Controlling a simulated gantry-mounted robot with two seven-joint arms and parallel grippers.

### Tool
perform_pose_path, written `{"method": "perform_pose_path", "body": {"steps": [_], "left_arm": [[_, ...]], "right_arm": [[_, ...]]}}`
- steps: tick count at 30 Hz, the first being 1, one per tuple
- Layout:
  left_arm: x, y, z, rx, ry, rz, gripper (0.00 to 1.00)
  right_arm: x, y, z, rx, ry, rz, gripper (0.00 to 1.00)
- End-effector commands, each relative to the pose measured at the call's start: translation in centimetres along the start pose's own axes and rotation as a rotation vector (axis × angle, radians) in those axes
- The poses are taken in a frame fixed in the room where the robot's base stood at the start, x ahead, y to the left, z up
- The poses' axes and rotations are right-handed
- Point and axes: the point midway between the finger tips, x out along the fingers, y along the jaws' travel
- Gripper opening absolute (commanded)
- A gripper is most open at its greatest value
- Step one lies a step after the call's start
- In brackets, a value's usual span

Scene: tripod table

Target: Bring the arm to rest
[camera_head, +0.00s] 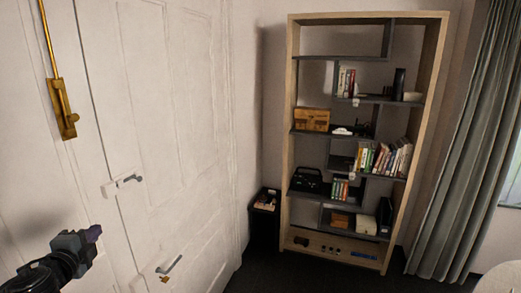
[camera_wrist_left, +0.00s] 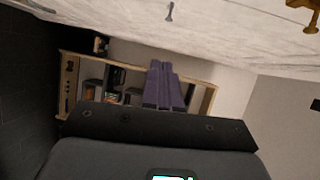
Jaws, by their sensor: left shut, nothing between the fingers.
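My left gripper (camera_head: 93,233) is at the lower left of the head view, in front of the white door. Its purple fingers are together with nothing between them. In the left wrist view the fingers (camera_wrist_left: 163,88) lie side by side, in front of the distant bookshelf. I see no object in contact with them. My right gripper is in neither view.
A white panelled door (camera_head: 170,110) with handles and a brass bolt (camera_head: 62,110) fills the left. A bookshelf (camera_head: 291,130) stands at the back, beside a black bin (camera_head: 264,232). A grey curtain (camera_head: 465,150) hangs at the right. Dark floor shows between.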

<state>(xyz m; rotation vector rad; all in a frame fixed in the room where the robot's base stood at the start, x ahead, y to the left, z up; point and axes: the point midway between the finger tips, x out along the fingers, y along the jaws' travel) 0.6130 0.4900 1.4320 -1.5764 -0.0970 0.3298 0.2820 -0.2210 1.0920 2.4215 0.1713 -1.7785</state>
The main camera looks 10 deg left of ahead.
Motion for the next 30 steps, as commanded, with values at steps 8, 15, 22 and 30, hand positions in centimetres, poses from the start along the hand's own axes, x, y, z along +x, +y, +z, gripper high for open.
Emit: {"method": "perform_pose_path", "body": {"steps": [8,15,22,30], "left_arm": [[-0.4,8.9,-2.8,-0.057,0.045,0.167,0.00],[-3.7,17.4,-8.1,-0.184,0.117,0.327,0.00],[-13.6,27.1,-15.7,-0.477,0.111,0.579,0.00],[-26.5,30.7,-19.7,-0.861,-0.139,0.850,0.00]], "right_arm": [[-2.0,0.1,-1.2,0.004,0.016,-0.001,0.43],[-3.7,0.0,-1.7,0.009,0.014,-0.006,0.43],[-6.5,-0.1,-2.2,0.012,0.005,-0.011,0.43],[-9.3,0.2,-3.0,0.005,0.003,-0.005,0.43]]}}
